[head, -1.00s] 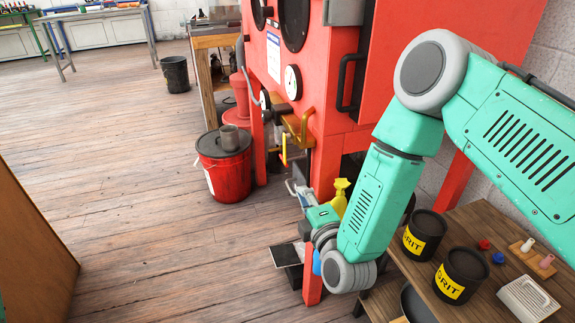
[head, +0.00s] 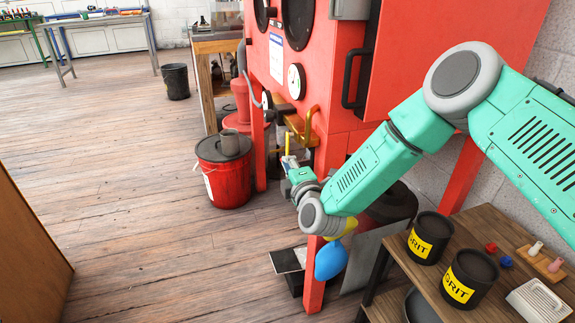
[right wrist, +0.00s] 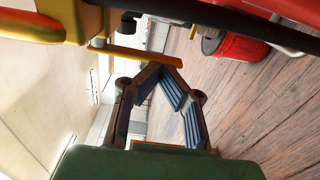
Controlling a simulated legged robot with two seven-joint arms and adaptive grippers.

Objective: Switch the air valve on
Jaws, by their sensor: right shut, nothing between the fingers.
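The air valve appears to be the yellow lever (head: 287,144) by the brass pipework on the front of the red cabinet. It points roughly upright in the head view. In the right wrist view the yellow lever (right wrist: 138,56) crosses just beyond my fingertips. My right gripper (head: 289,164) is shut and empty, right at the lower end of the lever. In the right wrist view its fingers (right wrist: 161,68) meet close to the lever; whether they touch it I cannot tell. The valve body is partly hidden by my gripper. My left gripper is not in view.
The red cabinet (head: 325,110) has a gauge (head: 296,81) and a brass bracket (head: 304,128) beside the lever. A red bucket (head: 228,183) stands left of it. A shelf with grit tubs (head: 429,238) is at right. A blue object (head: 330,261) shows below my arm.

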